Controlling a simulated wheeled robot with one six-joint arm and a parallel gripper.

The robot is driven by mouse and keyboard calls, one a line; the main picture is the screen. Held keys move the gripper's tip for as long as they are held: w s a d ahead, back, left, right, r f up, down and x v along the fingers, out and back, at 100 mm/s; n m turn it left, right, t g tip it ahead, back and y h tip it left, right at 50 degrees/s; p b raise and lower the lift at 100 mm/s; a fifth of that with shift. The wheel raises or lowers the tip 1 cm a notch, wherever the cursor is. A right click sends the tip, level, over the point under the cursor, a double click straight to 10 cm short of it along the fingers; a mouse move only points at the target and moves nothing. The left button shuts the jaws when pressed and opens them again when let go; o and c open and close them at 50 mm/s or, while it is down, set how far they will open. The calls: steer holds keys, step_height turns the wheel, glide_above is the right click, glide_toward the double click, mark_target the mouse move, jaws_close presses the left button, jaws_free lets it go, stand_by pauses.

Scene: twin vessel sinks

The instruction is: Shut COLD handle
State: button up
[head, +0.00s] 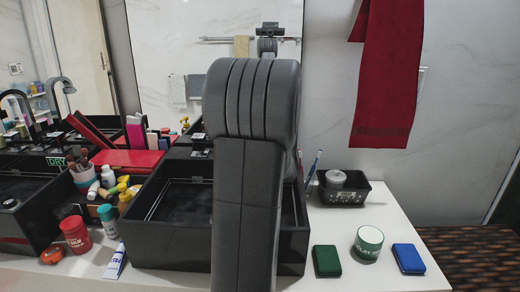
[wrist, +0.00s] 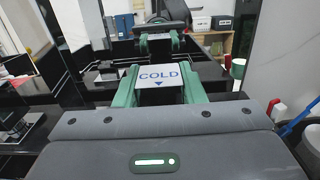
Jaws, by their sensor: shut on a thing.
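The COLD handle shows in the wrist view as a pale plate (wrist: 159,77) with blue lettering and a small blue arrow. My gripper (wrist: 160,86) has a green finger on each side of this plate and is shut on it. In the head view my own arm stands in front of the right black sink (head: 160,252) and hides my gripper, the COLD handle and most of the tap there. How far the handle is turned cannot be told.
Left of the sink stand a red jar (head: 75,235), a tube (head: 115,262) and several bottles. On the right are a green box (head: 327,261), a green-labelled tub (head: 368,243), a blue box (head: 408,259) and a black basket (head: 343,193). A red towel (head: 388,75) hangs above.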

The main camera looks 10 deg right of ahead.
steer(key=shift+r, duration=0.1)
steer(key=o, duration=1)
steer(key=shift+s, duration=0.15)
steer(key=v, duration=1.3)
steer(key=shift+s+a, duration=0.1)
steer(key=shift+s, duration=0.25)
steer(key=shift+w, duration=0.1)
steer(key=x, duration=1.3)
steer(key=shift+w, duration=0.4)
steer(key=shift+p, duration=0.3)
steer(key=shift+s+f+b, duration=0.1)
steer(key=shift+f+b, duration=0.15)
steer(key=shift+b, duration=0.15)
